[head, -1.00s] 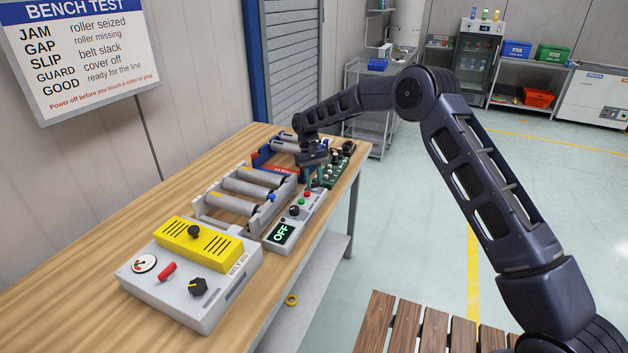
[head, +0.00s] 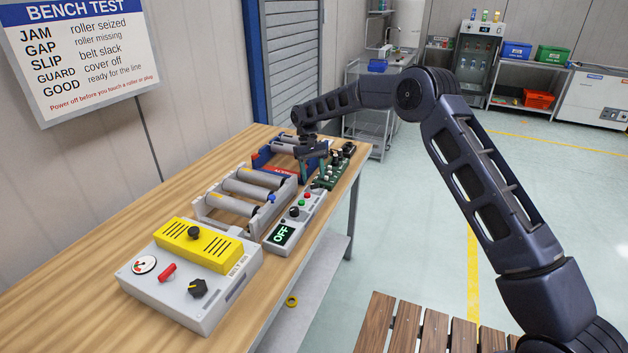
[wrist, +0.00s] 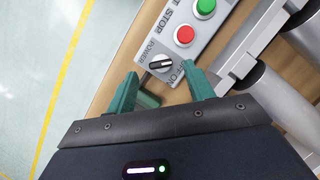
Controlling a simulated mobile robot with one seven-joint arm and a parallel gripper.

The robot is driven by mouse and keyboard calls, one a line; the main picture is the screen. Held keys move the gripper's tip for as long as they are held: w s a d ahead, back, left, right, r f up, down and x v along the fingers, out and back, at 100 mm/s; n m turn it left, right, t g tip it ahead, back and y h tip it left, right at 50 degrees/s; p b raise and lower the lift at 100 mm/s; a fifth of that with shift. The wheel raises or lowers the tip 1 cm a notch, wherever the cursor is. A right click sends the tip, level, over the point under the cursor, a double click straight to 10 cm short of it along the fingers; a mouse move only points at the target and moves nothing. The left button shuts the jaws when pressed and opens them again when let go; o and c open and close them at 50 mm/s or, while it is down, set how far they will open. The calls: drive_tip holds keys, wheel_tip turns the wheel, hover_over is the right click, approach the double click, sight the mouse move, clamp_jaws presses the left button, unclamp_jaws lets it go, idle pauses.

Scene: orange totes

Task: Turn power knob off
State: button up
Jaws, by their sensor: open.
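The power knob (wrist: 160,64) is black and round with a white pointer line, beside the lettering POWER, OFF and ON in the wrist view. In the head view my gripper (head: 318,163) hangs above the far end of the box. The power knob is too small or hidden to make out there.
A red button (wrist: 184,36) and a green button (wrist: 205,7) sit near the knob. A roller frame (head: 246,190) stands close on the left. A green circuit board (head: 335,170) lies beyond the box. A grey-and-yellow tester (head: 190,285) stands nearer on the bench.

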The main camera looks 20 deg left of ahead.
drive_tip(key=v, duration=0.7)
drive_tip(key=shift+r, duration=0.35)
drive_tip(key=shift+w, duration=0.1)
